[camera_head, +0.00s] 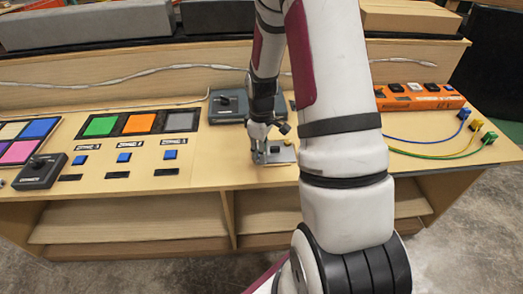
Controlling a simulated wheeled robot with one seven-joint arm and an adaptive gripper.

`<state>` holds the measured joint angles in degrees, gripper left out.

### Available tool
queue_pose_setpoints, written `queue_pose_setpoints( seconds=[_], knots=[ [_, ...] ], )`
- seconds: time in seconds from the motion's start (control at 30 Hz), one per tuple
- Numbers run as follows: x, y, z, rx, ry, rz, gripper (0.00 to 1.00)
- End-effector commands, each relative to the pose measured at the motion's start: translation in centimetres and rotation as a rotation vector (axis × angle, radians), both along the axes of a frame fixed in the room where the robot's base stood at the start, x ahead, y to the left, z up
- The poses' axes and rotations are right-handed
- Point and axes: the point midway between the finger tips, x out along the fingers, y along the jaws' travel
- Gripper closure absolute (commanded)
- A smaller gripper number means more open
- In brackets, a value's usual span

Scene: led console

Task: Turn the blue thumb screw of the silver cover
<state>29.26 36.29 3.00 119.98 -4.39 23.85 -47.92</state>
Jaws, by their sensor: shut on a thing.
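The silver cover (283,156) is a small flat grey plate on the wooden console top, just left of my white arm. My gripper (261,155) points down at the cover's left part, with its fingertips at plate level. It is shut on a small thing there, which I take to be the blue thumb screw. The fingers hide the screw, so its blue colour and its angle do not show. A dark shape shows on the cover to the right of the fingers, too small to make out.
A dark grey box (228,107) stands close behind my gripper. A black box with a knob (40,171), coloured panels (141,123) and blue switches (124,157) lie to the left. An orange unit (420,97) and coloured cables (440,157) are to the right.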

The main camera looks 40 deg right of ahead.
Motion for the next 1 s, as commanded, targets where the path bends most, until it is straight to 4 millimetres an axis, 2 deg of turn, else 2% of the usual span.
queue_pose_setpoints(
  seconds=[1.0],
  knots=[
    [0.10, 0.08, 0.17, -0.001, -0.002, -0.965, 1.00]
  ],
)
